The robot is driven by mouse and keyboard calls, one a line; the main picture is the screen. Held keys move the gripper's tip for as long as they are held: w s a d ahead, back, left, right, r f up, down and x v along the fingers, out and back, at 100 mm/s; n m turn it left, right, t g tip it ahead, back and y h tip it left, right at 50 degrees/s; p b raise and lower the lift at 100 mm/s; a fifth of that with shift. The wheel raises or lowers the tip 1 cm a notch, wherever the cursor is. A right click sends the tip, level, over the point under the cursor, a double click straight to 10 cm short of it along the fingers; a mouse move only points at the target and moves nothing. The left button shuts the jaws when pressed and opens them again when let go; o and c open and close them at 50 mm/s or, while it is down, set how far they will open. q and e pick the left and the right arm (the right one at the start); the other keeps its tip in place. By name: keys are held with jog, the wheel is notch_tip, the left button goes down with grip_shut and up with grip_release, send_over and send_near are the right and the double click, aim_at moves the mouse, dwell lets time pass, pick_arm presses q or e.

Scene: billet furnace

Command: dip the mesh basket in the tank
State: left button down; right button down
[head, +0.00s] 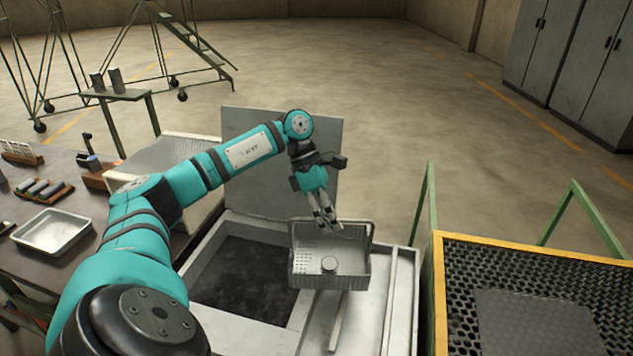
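The grey mesh basket (299,266) is at the right side of the open tank (208,312), by the pale ledge there. It looks roughly level, and a small round grey piece (329,264) lies in it. The tank has a dark inside and a raised lid (262,190) behind it. My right gripper is not in view.
A dark table (95,185) with a metal tray (52,231) and small parts stands at left. A yellow-edged grating platform (535,290) with green rails is close at right. Rolling stairs (185,35) and grey cabinets (570,70) stand farther back.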

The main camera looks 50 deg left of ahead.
pick_arm(q)
jog(key=shift+w+d+r+p, duration=0.15)
jog(key=shift+w+d, duration=0.1)
jog(key=shift+d, duration=0.15)
jog(key=shift+w+d+f+p, duration=0.15)
jog(key=shift+w+d, duration=0.1)
jog(key=shift+d, duration=0.15)
jog(key=shift+w+d+f+p, duration=0.1)
jog(key=shift+w+d+p, duration=0.25)
jog(key=shift+w+d, duration=0.6)
jog(key=shift+w+d+f+p, duration=0.15)
jog(key=shift+w+d+p, duration=0.25)
jog(key=shift+d, duration=1)
jog(key=shift+w+d+f+p, duration=0.1)
jog(key=shift+w+d+p, duration=0.15)
jog(key=shift+w+d, duration=0.75)
jog(key=shift+s+d, duration=0.1)
jog(key=shift+d, duration=0.15)
jog(key=shift+f, duration=0.1)
